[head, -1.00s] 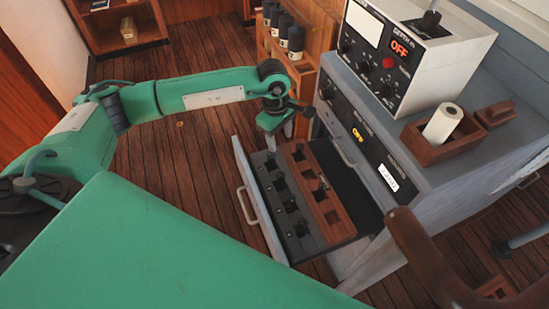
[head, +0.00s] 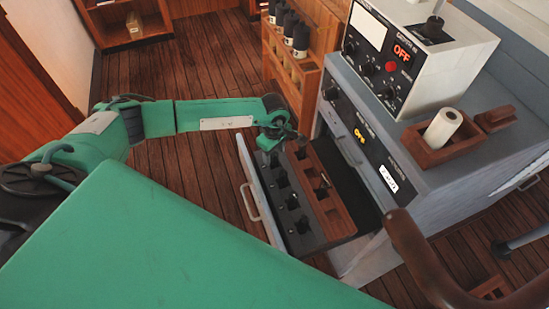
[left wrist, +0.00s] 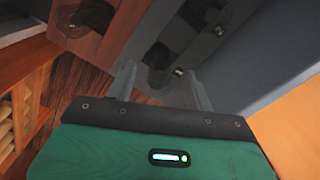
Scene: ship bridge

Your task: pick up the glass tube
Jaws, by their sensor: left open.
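My left gripper (head: 272,143) is over the far end of an open drawer (head: 276,232), pointing down. Its two fingers are apart in the left wrist view (left wrist: 161,82). Between and beyond them are dark sockets (left wrist: 158,56) with small shiny tips, in a dark insert. I cannot clearly make out a glass tube there; any clear glass is too faint to tell. In the head view the drawer holds a dark slotted insert (head: 303,226) and a brown wooden tray (head: 336,214). A small dark piece (head: 322,189) stands in the wooden tray. My right gripper is not in view.
The grey cabinet (head: 450,180) bears an instrument box (head: 420,65) reading OFF and a wooden box (head: 436,157) with a white roll (head: 443,128). A wooden rack (head: 290,75) with dark-topped bottles stands behind the gripper. A brown curved rail (head: 430,262) crosses the lower right.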

